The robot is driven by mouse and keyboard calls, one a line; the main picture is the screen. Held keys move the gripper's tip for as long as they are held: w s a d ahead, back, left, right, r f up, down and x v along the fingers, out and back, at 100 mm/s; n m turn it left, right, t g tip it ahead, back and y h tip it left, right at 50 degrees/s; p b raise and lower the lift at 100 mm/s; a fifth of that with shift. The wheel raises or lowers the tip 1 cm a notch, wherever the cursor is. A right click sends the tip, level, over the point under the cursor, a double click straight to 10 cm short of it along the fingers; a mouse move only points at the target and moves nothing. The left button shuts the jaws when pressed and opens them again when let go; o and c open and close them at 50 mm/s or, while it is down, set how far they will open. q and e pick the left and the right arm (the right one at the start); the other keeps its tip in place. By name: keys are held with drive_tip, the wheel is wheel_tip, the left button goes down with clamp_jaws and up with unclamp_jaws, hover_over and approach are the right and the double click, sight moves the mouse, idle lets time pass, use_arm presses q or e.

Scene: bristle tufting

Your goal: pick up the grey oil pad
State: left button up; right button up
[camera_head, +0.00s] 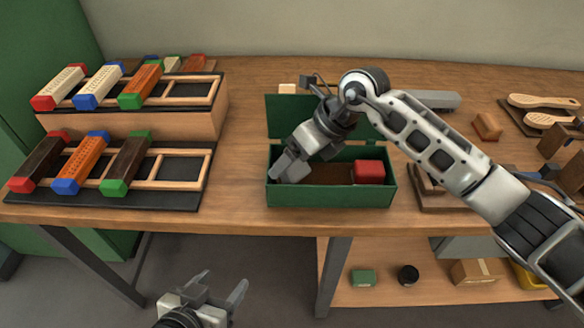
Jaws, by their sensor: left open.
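The open green box (330,196) stands at the table's front edge with its lid raised behind. A red block (369,171) lies in its right part, on a brown floor. My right gripper (286,170) reaches down into the box's left part, its grey fingers inside the near-left corner. I cannot make out a grey oil pad apart from these grey fingers, nor whether they hold anything. My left gripper (215,290) is open and empty, low in front of the table, away from the box.
Two black-based racks with coloured-end brushes, an upper rack (185,91) and a lower rack (180,165), stand at left. A grey bar (434,99) lies behind my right arm. Wooden brushes (540,101) lie at right. A lower shelf (420,290) holds small items.

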drive_tip(key=shift+a+f, duration=0.2)
drive_tip(key=shift+f, duration=0.15)
drive_tip(key=c, duration=1.1)
drive_tip(key=shift+r, duration=0.1)
